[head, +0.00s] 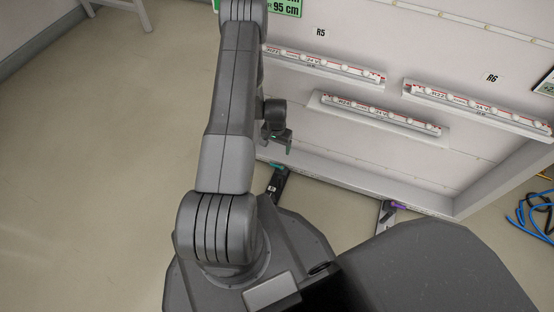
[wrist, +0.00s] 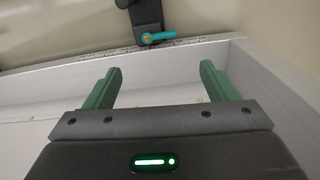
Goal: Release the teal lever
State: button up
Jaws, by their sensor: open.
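The teal lever (wrist: 158,37) shows in the wrist view at the top, on a dark clamp-like fitting (wrist: 145,14) at the edge of the white frame. In the head view the teal lever (head: 276,166) is small, low beside my arm, on the dark fitting near the panel's bottom edge. My gripper (wrist: 158,84) has two green fingers spread wide with nothing between them. The lever lies beyond the fingertips, apart from them. In the head view my gripper (head: 289,146) is above and slightly right of the lever.
A second fitting with a purple lever (head: 398,205) stands to the right at the panel's lower edge. The white panel (head: 350,155) carries several light strips (head: 380,112). Blue cable (head: 540,215) lies on the floor at far right.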

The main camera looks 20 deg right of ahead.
aim_at(277, 166)
notch_tip(277, 166, down, 14)
jog(key=b, duration=0.4)
jog(key=c, duration=1)
